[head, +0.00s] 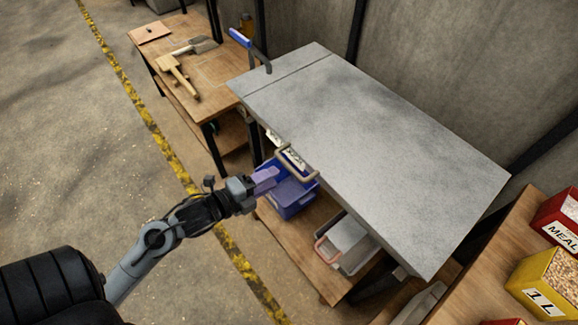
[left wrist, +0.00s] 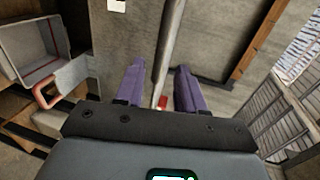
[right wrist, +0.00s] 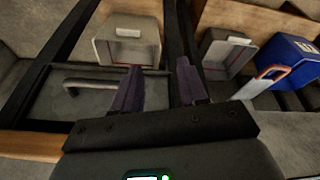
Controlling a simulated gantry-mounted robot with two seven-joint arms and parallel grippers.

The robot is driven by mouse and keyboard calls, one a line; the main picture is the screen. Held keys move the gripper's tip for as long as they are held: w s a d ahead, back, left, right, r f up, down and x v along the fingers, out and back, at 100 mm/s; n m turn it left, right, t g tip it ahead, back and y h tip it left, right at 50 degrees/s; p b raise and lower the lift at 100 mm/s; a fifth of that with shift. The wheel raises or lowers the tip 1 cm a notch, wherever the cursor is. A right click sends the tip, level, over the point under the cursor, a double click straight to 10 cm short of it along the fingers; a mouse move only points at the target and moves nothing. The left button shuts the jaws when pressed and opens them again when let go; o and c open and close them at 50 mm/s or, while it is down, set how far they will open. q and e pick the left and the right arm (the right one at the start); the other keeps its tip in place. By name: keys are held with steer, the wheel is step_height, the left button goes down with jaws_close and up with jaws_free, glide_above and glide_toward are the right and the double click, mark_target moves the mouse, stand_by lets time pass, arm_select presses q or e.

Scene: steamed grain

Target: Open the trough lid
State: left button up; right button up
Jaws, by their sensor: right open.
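The trough lid (head: 370,130) is a large flat grey metal panel in the head view, lying shut. A bar handle (head: 298,168) sticks out from its front edge. My left gripper (head: 268,180) points at this handle from the front left, its purple fingers just beside it. In the left wrist view, my left gripper (left wrist: 158,85) is open, with a grey metal rod (left wrist: 170,45) seen between its fingers; I cannot tell whether they touch. My right gripper (right wrist: 158,88) is open and empty in the right wrist view and is outside the head view.
A blue bin (head: 293,197) and a grey bin (head: 348,242) sit on the shelf below the lid. A blue-gripped lever (head: 240,38) stands at the lid's back left. A wooden bench (head: 180,50) with tools is behind. A yellow bin (head: 545,285) is at right.

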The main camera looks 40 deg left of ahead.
mark_target(287, 168)
arm_select(q)
steer(key=x, duration=0.3)
steer(key=b+x, duration=0.1)
steer(key=x, duration=0.3)
steer(key=shift+w+a, duration=0.2)
steer(key=shift+w, duration=0.1)
steer(key=shift+c, duration=0.4)
jaws_close()
